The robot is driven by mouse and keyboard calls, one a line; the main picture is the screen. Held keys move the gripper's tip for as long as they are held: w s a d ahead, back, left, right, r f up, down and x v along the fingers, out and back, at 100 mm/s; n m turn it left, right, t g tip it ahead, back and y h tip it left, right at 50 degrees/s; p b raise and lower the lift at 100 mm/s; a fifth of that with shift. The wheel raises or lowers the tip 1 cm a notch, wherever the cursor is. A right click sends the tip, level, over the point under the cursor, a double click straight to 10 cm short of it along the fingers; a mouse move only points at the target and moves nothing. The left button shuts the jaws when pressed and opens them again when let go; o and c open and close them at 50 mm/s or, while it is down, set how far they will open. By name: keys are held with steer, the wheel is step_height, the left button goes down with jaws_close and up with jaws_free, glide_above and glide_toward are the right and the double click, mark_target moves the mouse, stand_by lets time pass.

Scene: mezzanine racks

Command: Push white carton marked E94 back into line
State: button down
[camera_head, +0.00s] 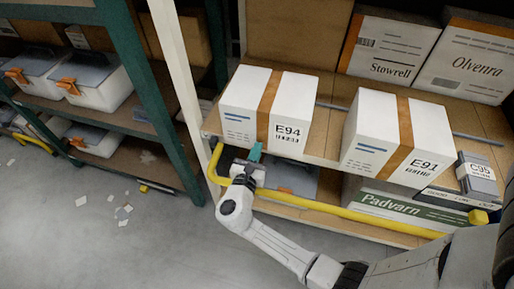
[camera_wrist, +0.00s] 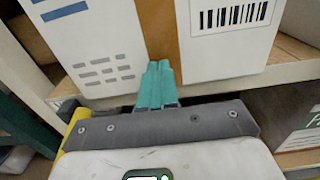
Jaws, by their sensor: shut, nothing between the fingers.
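The white carton marked E94 (camera_head: 247,122) stands on the upper shelf at the left end, with a brown tape band down its middle. Its front overhangs the shelf edge a little. My gripper (camera_head: 255,152) is shut and empty, with its teal fingertips at the lower front of the carton. In the wrist view the carton (camera_wrist: 96,40) fills the upper part, and the shut fingertips (camera_wrist: 160,72) overlap the foot of the tape band. I cannot tell whether they touch it.
A white carton marked E91 (camera_head: 377,140) stands to the right on the same shelf, with a grey C95 box (camera_head: 478,178) beyond it. A yellow rail (camera_head: 345,213) runs along the rack front. A green post (camera_head: 152,95) stands left. Litter lies on the open floor.

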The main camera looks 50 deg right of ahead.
steer(key=shift+w+d, duration=0.1)
steer(key=shift+d, duration=0.15)
steer(key=b+x, duration=0.1)
steer(key=x, duration=0.4)
steer(key=shift+w+d+b, duration=0.1)
steer(key=shift+d+b, duration=0.25)
steer(key=shift+d, duration=0.05)
